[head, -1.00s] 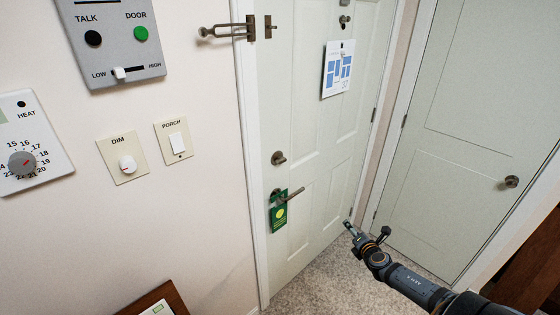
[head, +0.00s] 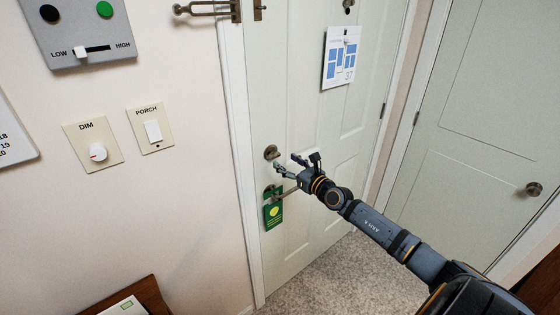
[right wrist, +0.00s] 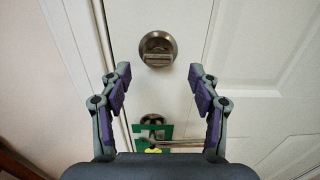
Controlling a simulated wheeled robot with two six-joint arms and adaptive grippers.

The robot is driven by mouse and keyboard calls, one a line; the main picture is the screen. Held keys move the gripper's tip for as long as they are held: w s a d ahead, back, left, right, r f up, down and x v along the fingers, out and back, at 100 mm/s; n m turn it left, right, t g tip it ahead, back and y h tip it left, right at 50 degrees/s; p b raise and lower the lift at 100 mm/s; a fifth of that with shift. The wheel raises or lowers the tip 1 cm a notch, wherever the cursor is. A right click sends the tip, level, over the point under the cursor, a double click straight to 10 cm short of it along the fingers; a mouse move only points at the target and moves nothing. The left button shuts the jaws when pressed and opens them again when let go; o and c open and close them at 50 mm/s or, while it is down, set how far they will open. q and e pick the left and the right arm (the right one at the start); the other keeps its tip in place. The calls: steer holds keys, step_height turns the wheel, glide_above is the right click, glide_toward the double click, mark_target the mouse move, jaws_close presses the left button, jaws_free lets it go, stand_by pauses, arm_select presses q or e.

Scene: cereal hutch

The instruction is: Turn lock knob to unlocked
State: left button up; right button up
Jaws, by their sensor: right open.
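The lock knob (head: 271,153) is a round metal thumb-turn on the pale door (head: 300,110), above the lever handle. In the right wrist view the knob (right wrist: 157,47) shows its turn piece lying roughly level, centred between and beyond my fingertips. My right gripper (head: 287,166) is open and empty, just right of and below the knob in the head view. It also shows in the right wrist view (right wrist: 160,85), with both fingers apart and not touching the knob. My left gripper is not in view.
A green hanger (head: 273,210) hangs from the lever handle, which is partly behind my right gripper. A sheet with blue blocks (head: 341,58) is on the door. A dim dial (head: 98,152) and porch switch (head: 152,130) are on the left wall. A second door (head: 480,120) stands at right.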

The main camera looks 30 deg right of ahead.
mark_target(277, 156)
steer(key=w, duration=0.2)
steer(key=w+b, duration=0.1)
steer(key=shift+w+a, duration=0.3)
steer(key=shift+w, duration=0.35)
steer(key=shift+c, duration=0.6)
steer(key=c, duration=1)
steer(key=shift+c, duration=0.2)
